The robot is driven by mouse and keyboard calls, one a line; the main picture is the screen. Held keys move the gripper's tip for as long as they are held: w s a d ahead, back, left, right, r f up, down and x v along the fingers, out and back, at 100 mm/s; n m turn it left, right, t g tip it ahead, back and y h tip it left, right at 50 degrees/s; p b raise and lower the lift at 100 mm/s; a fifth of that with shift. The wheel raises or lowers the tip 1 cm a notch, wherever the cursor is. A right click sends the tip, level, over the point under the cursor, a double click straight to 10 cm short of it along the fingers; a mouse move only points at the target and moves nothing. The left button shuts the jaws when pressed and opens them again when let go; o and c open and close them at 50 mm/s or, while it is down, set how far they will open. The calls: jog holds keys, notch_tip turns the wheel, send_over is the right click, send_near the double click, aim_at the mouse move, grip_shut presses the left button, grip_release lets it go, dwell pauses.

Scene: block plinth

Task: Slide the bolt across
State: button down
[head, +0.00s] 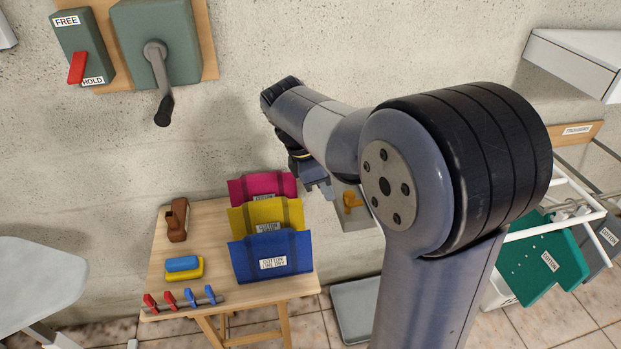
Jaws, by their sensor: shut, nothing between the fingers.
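I cannot make out a bolt for certain. A small orange-yellow fitting (351,201) sits on a grey box or plate on the wall side, partly hidden by my arm; I cannot tell whether it is the bolt. My gripper (321,191) is shut and empty, pointing down, just left of this fitting and apart from it in the picture. It is right of the pink folder (262,187). A green box with a red lever (77,68) is on the wall at upper left; the lever points down at HOLD, below FREE.
A green crank box (160,35) with its handle hanging down is on the wall. A wooden table (205,220) holds pink, yellow and blue folders, a brown tool, sponges and pegs. A grey tray (355,310) lies below.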

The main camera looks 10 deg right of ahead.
jog(key=shift+s+d, duration=0.1)
jog(key=shift+d, duration=0.45)
jog(key=shift+d+p, duration=0.7)
jog(key=shift+d, duration=1.1)
jog(key=shift+a, duration=0.1)
jog(key=shift+a+r, duration=0.1)
jog(key=shift+a, duration=0.1)
jog(key=w+a+r+p, duration=0.1)
jog(key=a+r, duration=0.6)
jog(key=r, duration=0.2)
jog(key=shift+r+p, duration=0.2)
jog(key=shift+p, duration=0.15)
jog(key=shift+w, duration=0.1)
